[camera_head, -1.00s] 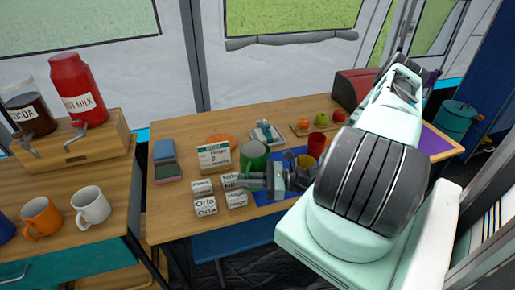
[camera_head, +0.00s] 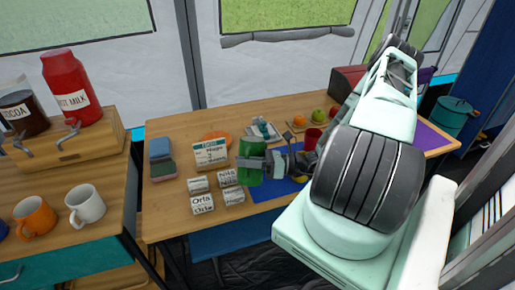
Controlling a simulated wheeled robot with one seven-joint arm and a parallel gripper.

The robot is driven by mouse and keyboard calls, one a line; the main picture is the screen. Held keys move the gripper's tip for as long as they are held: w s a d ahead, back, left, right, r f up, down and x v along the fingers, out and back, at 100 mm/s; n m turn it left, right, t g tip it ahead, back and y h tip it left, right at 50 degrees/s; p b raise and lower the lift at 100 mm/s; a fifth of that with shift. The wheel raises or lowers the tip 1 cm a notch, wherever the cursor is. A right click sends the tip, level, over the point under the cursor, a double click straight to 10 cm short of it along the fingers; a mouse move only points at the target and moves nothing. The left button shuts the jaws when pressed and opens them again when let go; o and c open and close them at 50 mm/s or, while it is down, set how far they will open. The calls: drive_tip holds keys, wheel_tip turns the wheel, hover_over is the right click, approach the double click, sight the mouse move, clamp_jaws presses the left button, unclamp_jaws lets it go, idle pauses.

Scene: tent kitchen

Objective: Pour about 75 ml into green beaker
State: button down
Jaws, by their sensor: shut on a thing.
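The green beaker (camera_head: 249,148) stands out near the middle of the table, behind the small white labelled blocks. My gripper (camera_head: 251,163) reaches in from the right, with its fingers across the beaker's middle, and appears shut on it. The fingers cover part of the beaker. I cannot tell whether its base touches the table, and its contents are not visible. A red cup (camera_head: 312,137) stands to the right, partly behind my arm.
Several white labelled blocks (camera_head: 202,204) sit in front and left. A labelled card (camera_head: 211,153) stands behind them. A blue mat (camera_head: 265,191) lies under my gripper. Mugs (camera_head: 85,205) and the red hot milk dispenser (camera_head: 72,85) are on the left counter. The table's front left is clear.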

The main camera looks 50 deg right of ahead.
sight(250, 145)
drive_tip(key=d+m, duration=0.1)
drive_tip(key=w+d+r+m, duration=0.1)
drive_tip(key=shift+w+d+r+m+t+b, duration=0.1)
drive_tip(key=shift+w+d+m+t+b, duration=0.05)
drive_tip(key=shift+m+t+b, duration=0.2)
drive_tip(key=shift+w+d+m+b, duration=0.2)
drive_tip(key=shift+d+m+b, duration=0.2)
drive_tip(key=shift+m, duration=0.35)
drive_tip(key=shift+w+d+r+m+t+h, duration=0.2)
drive_tip(key=shift+r+m, duration=0.25)
drive_tip(key=shift+m, duration=0.15)
drive_tip(key=shift+w+d+r+m+t+h, duration=0.1)
drive_tip(key=shift+d+r+m+t, duration=0.1)
drive_tip(key=shift+r+m, duration=0.35)
drive_tip(key=shift+d+f+m, duration=0.1)
drive_tip(key=shift+f+m, duration=0.15)
drive_tip(key=shift+w+d+m, duration=0.1)
drive_tip(key=shift+d+m, duration=0.1)
drive_tip(key=shift+m, duration=0.2)
drive_tip(key=shift+w+d+m, duration=0.1)
drive_tip(key=shift+d+m, duration=0.1)
drive_tip(key=shift+m, duration=0.2)
drive_tip(key=shift+w+d+r+m+t+h, duration=0.15)
drive_tip(key=shift+w+d+r+m+t, duration=0.1)
drive_tip(key=shift+d+r+m, duration=0.25)
drive_tip(key=shift+w+d+r+m+t+h, duration=0.2)
drive_tip(key=shift+r+m, duration=0.15)
drive_tip(key=shift+m, duration=0.35)
